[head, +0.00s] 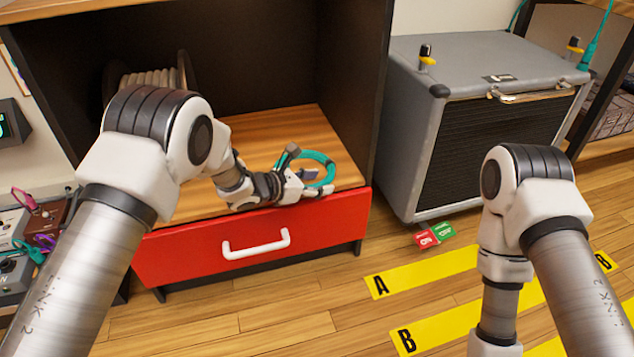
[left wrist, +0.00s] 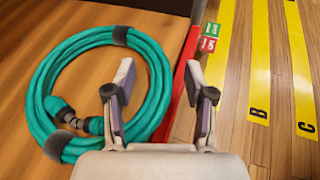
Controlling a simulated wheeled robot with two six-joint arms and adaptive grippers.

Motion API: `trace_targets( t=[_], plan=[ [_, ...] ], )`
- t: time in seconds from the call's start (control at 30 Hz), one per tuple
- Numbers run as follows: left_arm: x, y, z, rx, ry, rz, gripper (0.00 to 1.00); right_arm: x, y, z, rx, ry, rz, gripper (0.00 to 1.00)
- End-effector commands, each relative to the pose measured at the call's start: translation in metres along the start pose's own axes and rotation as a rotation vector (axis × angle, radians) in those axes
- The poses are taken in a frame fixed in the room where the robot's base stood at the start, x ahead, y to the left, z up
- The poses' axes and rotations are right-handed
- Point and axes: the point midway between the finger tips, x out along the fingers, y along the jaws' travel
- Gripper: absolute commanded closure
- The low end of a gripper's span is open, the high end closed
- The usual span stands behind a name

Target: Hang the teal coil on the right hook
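The teal coil (left wrist: 46,80) lies flat on the wooden shelf top, with dark bands and a plug. In the head view, the coil (head: 333,168) is partly hidden by my left gripper (head: 308,182). My left gripper (left wrist: 160,72) is open at the coil's right side, near the shelf's front edge. In the left wrist view, part of the coil shows between the spread fingers; I cannot tell whether they touch it. My right arm points down at the right, its gripper out of the frame. I cannot make out a hook with certainty.
Below the shelf is a red drawer (head: 190,252) with a white handle. A grey amp (head: 480,62) with small yellow-and-black pieces on top stands right. A dark side panel rises between them. Yellow floor strips (head: 425,272) and small red and green cards (head: 427,239) lie in front.

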Motion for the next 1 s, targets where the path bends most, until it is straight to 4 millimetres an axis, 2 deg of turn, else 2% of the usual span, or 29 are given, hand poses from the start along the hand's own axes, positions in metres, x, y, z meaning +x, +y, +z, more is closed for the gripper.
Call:
trace_targets(
  t=[0.27,0.37,0.7,0.83,1.0],
  plan=[
    [-0.003,0.001,0.005,0.000,0.000,0.000,0.46,-0.006,0.000,0.001,0.001,-0.003,0.000,1.00],
    [-0.018,0.001,0.006,-0.003,0.000,0.001,0.46,-0.014,0.000,0.002,0.003,-0.006,-0.001,1.00],
    [-0.102,0.001,0.007,-0.004,-0.001,0.002,0.46,-0.050,-0.001,0.005,-0.001,-0.015,-0.002,1.00],
    [-0.118,0.001,0.004,-0.002,0.000,0.000,0.46,-0.053,-0.001,0.005,-0.003,-0.016,-0.002,1.00],
    [-0.121,0.000,0.002,0.001,0.000,0.000,0.46,-0.053,-0.001,0.005,-0.003,-0.017,-0.002,1.00]
  ],
)
